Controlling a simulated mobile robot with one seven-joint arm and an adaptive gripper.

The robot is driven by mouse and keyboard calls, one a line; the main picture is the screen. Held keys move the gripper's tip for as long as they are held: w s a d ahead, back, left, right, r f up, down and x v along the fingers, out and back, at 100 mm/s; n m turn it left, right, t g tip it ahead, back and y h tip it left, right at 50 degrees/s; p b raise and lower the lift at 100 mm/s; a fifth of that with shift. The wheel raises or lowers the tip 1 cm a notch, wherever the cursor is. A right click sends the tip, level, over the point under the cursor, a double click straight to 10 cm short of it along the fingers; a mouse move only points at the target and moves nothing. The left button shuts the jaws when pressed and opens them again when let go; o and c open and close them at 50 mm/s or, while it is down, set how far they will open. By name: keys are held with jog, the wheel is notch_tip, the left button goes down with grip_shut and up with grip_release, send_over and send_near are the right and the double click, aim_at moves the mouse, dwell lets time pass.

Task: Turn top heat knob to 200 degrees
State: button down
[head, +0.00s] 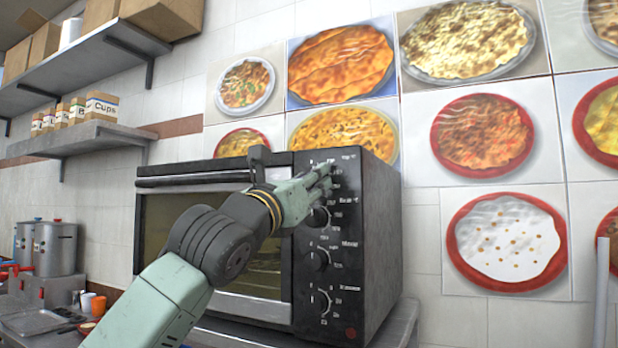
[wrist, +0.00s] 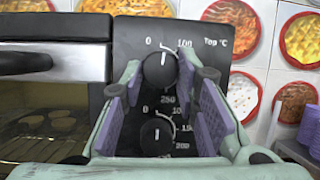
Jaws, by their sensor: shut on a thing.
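The oven (head: 372,225) is black, with a control panel on its right side. The top heat knob (wrist: 160,70) is round and black, marked "Top °C" with 0 and 100 at its upper side. Its white line points about straight up, between 0 and 100. My gripper (head: 323,178) reaches the panel's top and hides that knob in the head view. In the wrist view, its purple-padded fingers stand either side of the knob, shut on it. The second knob (wrist: 157,136) sits below, between the fingers, its white line also upward.
Lower knobs (head: 318,260) run down the panel. The oven door handle (wrist: 30,63) sticks out at left, with baked rounds (wrist: 45,122) behind the glass. Shelves (head: 80,140) with boxes and metal pots (head: 55,248) stand at left. Pizza pictures (head: 485,135) cover the wall.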

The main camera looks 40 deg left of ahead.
jog(key=m+g+h+p, duration=0.1)
jog(key=m+g+h, duration=0.1)
jog(key=m, duration=0.6)
jog(key=r+m+g+h+p, duration=0.1)
jog(key=m+g+h+p, duration=0.1)
jog(key=m, duration=0.7)
jog(key=m+g+h+p, duration=0.1)
jog(key=m+g+h, duration=0.1)
jog(key=m, duration=0.6)
jog(key=shift+s+a+r+h+p, duration=0.1)
jog(key=shift+a+r+h+p, duration=0.1)
jog(key=shift+a+h+p, duration=0.15)
jog(key=shift+m, duration=0.3)
jog(key=c, duration=1.2)
grip_release()
